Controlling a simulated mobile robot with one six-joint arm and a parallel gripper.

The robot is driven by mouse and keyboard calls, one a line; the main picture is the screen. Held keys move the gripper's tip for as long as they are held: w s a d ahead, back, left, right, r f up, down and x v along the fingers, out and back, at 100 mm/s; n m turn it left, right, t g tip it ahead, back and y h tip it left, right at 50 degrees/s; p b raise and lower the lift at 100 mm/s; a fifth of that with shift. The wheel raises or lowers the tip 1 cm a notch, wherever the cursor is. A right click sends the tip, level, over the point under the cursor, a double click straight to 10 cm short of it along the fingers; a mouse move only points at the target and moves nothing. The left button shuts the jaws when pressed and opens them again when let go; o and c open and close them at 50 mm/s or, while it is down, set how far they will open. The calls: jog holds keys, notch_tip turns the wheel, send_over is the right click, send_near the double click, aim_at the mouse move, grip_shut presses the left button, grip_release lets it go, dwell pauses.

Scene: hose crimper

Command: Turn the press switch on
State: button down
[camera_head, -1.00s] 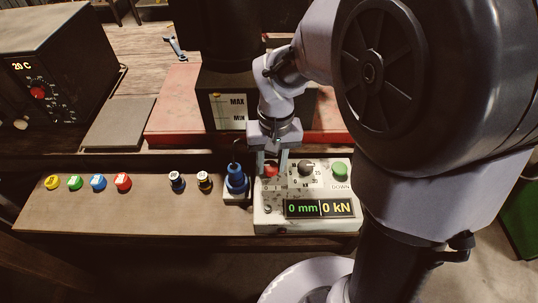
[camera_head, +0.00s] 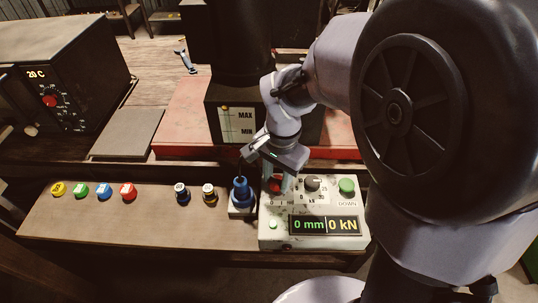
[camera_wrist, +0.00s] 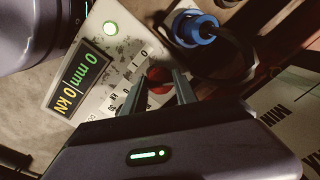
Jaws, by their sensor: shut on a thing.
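The press control box (camera_head: 315,240) is a pale, worn panel on the front bench. Its red switch (camera_head: 276,184) is at the upper left of the panel, partly hidden by my gripper. In the wrist view, the red switch (camera_wrist: 158,76) sits between my two fingers. My gripper (camera_head: 279,182) is shut on the red switch and is turned at an angle. The display (camera_head: 323,225) reads 0 mm and 0 kN.
A dark selector knob (camera_head: 312,184) and a green DOWN button (camera_head: 347,186) are right of the switch. A blue-topped fitting (camera_head: 241,192) stands close on the left. Several coloured caps and two small fittings (camera_head: 209,191) lie farther left. The red press base (camera_head: 185,125) is behind.

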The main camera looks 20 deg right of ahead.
aim_at(280, 183)
jog(key=shift+m, duration=0.3)
jog(key=c, duration=1)
grip_release()
jog(key=shift+o, duration=0.2)
notch_tip(280, 183, up, 17)
jog(key=p, duration=0.7)
jog(key=shift+s+d+r+p, duration=0.2)
jog(key=shift+s+d+p, duration=0.05)
jog(key=shift+s+p, duration=0.15)
